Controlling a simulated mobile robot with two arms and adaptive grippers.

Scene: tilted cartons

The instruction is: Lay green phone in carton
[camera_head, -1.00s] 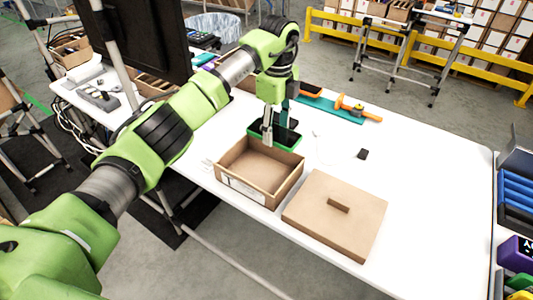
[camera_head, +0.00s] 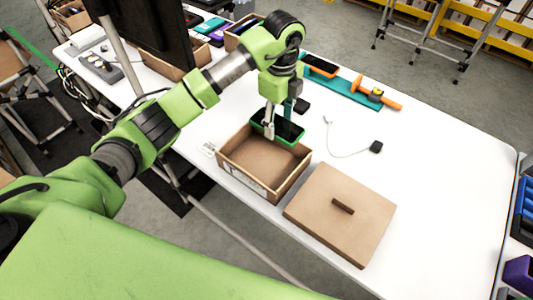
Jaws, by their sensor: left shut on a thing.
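The green phone (camera_head: 289,130), with a dark screen and green rim, is in the grasp of my left gripper (camera_head: 269,130). The gripper is shut on the phone's near left part. The phone is at the far edge of the open brown carton (camera_head: 247,185), overlapping its far rim in the head view. I cannot tell how high it is above that rim. The carton's visible inside is empty. Its brown lid (camera_head: 340,225), with a small raised handle, lies on the white table to the right of it. My right gripper is not in view.
An orange tool and orange-cased phone lie on a teal strip (camera_head: 352,93) at the back. A white cable with a black plug (camera_head: 376,147) lies to the right. More phones and trays stand at the back left. The table's right part (camera_head: 440,190) is clear.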

